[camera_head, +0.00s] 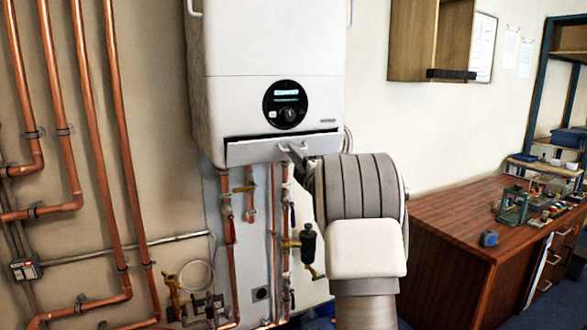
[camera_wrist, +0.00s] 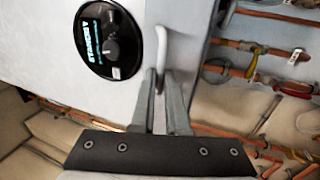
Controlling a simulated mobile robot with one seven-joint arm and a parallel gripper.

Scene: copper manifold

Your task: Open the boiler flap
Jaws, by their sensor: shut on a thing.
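The white boiler (camera_head: 265,45) hangs on the wall in the head view. Its flap (camera_head: 250,152) is a narrow white panel along the bottom front, with a dark gap along its top edge. A small white handle (camera_head: 283,148) sits on the flap; it also shows in the wrist view (camera_wrist: 161,45) as a curved white bar. My gripper (camera_head: 298,150) reaches the handle from the front. In the wrist view my gripper's grey fingers (camera_wrist: 161,78) are closed around the lower end of the handle. My arm hides part of the flap's right lower side.
The round black control dial (camera_head: 285,104) is just above the flap. Copper pipes (camera_head: 231,215) and valves run below the boiler, and more pipes cover the left wall. A wooden desk (camera_head: 450,225) with small items stands to the right.

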